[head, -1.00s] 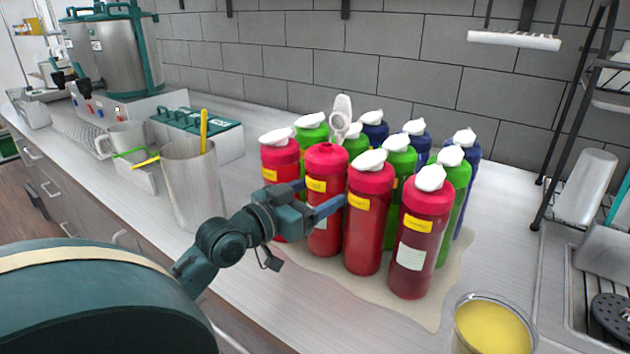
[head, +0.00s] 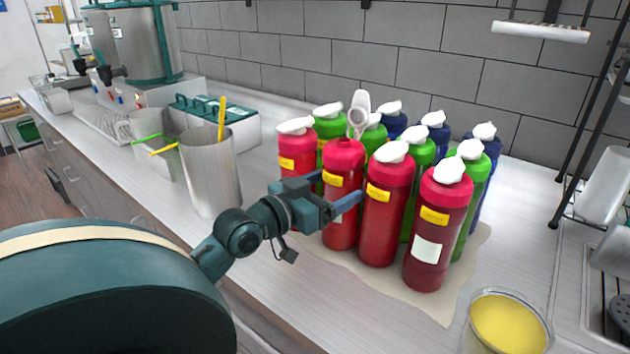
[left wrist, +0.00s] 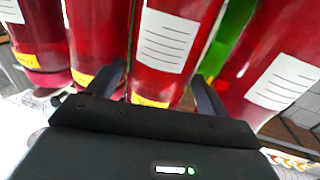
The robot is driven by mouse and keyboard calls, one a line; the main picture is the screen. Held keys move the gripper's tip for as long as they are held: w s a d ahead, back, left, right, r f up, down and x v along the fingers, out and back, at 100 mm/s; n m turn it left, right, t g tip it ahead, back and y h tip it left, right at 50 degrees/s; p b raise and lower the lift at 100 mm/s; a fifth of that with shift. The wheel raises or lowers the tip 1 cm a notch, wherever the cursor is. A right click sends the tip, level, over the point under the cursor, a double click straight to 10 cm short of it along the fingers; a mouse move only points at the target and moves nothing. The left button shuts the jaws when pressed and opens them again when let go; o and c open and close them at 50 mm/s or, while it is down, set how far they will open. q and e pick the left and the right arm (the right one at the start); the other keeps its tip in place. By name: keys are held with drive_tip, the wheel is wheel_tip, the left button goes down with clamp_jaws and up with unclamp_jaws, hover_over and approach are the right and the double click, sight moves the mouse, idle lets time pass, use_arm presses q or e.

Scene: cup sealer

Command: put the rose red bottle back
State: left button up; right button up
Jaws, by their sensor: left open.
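Several rose red bottles stand in the front row. The second from the left (head: 341,232) is upright, with a red top and a yellow label, and no white cap shows on its top. My left gripper (head: 340,187) is open, with one finger on each side of this bottle. In the left wrist view the same bottle (left wrist: 170,45), with a white label, stands between the open fingers (left wrist: 160,76). I cannot tell whether the fingers touch it. Neighbouring red bottles stand close on the left (head: 297,153) and right (head: 384,235). My right gripper is not in view.
Green bottles (head: 477,190) and blue bottles (head: 489,147) stand behind, on a beige mat (head: 440,308). A yellow-filled cup (head: 508,325) is at the front right. A metal cup (head: 210,180) stands at the left. Counter between it and the bottles is clear.

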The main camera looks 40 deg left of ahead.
use_arm(q)
drive_tip(key=shift+s+f, duration=0.1)
drive_tip(key=shift+s, duration=0.3)
drive_tip(key=s+a+b, duration=0.1)
drive_tip(key=s+b, duration=0.1)
drive_tip(key=s, duration=0.9)
drive_tip(key=shift+b, duration=0.35)
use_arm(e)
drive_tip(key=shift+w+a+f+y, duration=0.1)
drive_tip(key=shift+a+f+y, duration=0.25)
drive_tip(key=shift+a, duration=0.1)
